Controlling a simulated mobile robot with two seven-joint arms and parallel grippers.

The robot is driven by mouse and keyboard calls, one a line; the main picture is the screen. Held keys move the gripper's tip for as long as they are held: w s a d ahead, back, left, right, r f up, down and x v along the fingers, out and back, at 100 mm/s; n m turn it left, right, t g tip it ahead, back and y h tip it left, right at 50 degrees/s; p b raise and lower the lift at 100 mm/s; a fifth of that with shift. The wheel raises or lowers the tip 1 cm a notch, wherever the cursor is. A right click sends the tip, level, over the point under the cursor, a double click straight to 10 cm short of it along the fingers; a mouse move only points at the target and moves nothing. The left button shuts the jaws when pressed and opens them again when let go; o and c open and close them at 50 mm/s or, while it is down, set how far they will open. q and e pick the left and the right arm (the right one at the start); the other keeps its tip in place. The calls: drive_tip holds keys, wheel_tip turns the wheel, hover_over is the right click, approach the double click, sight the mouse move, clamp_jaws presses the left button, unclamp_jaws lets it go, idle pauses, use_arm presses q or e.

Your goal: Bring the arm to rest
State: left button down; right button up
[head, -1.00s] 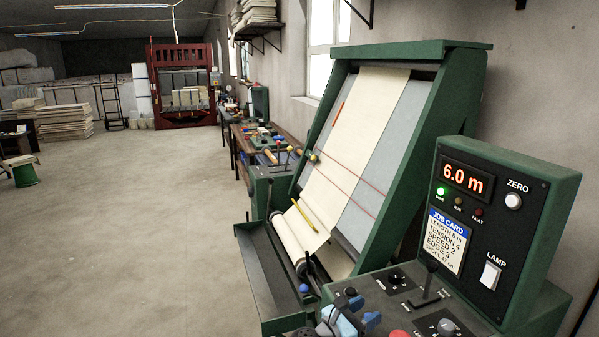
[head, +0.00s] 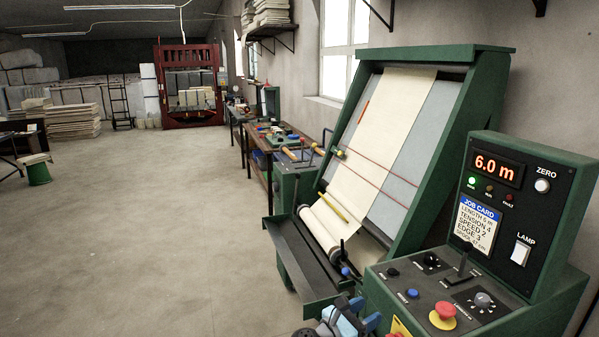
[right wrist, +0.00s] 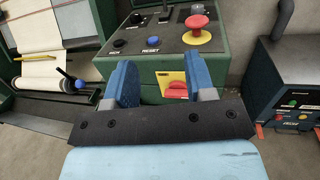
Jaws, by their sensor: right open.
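My right gripper (head: 362,313) shows at the bottom edge of the head view, just left of the control console (head: 375,290). In the right wrist view its two blue fingers (right wrist: 160,78) stand wide apart with nothing between them. They point at the console's front face, where a yellow plate with a red knob (right wrist: 175,88) shows between them. I cannot tell the exact gap to that face. My left gripper is in neither view.
The green cloth machine (head: 455,140) stands behind the console, with cream cloth (head: 385,130) on its sloped board and a dark tray (head: 300,262) at its front. The console has a red button (head: 443,313) and a display (head: 497,169) reading 6.0 m. Open floor (head: 150,230) lies left.

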drive_tip(key=s+f+m+g+y+p, duration=0.1)
drive_tip(key=s+f+m+y, duration=0.7)
drive_tip(key=s+f+y, duration=0.95)
drive_tip(key=s+d+m+t+y, duration=0.1)
drive_tip(key=s+d+m, duration=0.1)
drive_tip(key=s+m, duration=0.4)
drive_tip(key=s+d+m+t, duration=0.1)
drive_tip(key=s+d+m, duration=0.1)
drive_tip(key=s+m, duration=0.5)
drive_tip(key=s, duration=0.4)
drive_tip(key=shift+s+r+y+p, duration=0.15)
drive_tip(key=shift+y+p, duration=0.15)
drive_tip(key=shift+y, duration=0.05)
